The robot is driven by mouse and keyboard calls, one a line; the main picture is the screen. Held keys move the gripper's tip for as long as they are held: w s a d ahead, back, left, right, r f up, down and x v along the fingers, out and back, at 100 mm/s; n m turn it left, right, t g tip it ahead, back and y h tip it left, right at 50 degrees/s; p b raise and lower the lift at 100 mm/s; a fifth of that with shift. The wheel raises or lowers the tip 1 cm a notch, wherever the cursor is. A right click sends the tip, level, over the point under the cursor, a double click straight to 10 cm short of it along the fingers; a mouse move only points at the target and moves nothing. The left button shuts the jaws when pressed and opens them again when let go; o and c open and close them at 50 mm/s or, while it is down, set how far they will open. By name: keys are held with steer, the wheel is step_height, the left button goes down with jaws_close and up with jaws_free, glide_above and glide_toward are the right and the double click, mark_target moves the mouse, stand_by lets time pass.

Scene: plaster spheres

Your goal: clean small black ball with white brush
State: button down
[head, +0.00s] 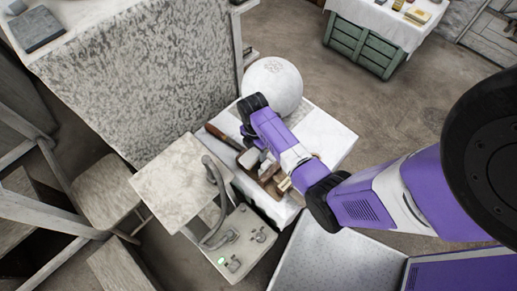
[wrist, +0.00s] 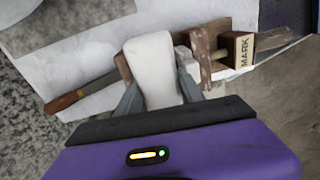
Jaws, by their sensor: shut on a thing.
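My gripper (wrist: 157,80) is shut on a pale, blunt block that looks like the white brush (wrist: 152,62), with one grey finger on each side of it. The brush is over the white-covered table (wrist: 95,60), close to the other tools; I cannot tell whether it still touches the table. In the head view my purple arm reaches over the table (head: 325,133) from the right and covers much of the gripper. A large white plaster ball (head: 272,85) sits at the table's back. I see no small black ball in either view.
A wooden-handled tool (wrist: 66,100) lies left of the brush. A brown wooden tool (wrist: 203,58) and a block lettered MARK (wrist: 239,48) lie close on the right. A big speckled stone block (head: 150,75) and a pale stool (head: 180,180) stand left; open floor (head: 395,115) lies right.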

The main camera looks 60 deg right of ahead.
mark_target(250, 155)
steer(key=shift+w+a+f, duration=0.15)
steer(key=shift+w+a, duration=0.1)
steer(key=shift+a, duration=0.55)
steer(key=shift+w+a+f, duration=0.1)
steer(key=shift+w+a, duration=0.15)
steer(key=shift+a, duration=0.55)
steer(key=shift+d+p, duration=0.1)
steer(key=shift+p, duration=0.2)
steer(key=shift+s+d+r+p, duration=0.1)
steer(key=shift+s+d+p, duration=0.1)
steer(key=shift+d, duration=0.45)
steer(key=shift+s+d+r+p, duration=0.1)
steer(key=shift+s+d, duration=0.15)
steer(key=shift+d, duration=0.45)
steer(key=shift+s+d+r+p, duration=0.1)
steer(key=shift+s+d+p, duration=0.1)
steer(key=shift+d, duration=0.45)
steer(key=shift+a, duration=0.15)
steer(key=shift+w+a+f+p, duration=0.1)
steer(key=shift+w+a, duration=0.1)
steer(key=shift+a, duration=0.45)
steer(key=shift+w+a+f+p, duration=0.1)
steer(key=shift+w+a, duration=0.15)
steer(key=shift+a, duration=0.45)
steer(key=shift+w+a+f+p, duration=0.1)
steer(key=shift+w+a, duration=0.1)
steer(key=shift+a, duration=0.45)
steer(key=shift+d, duration=0.1)
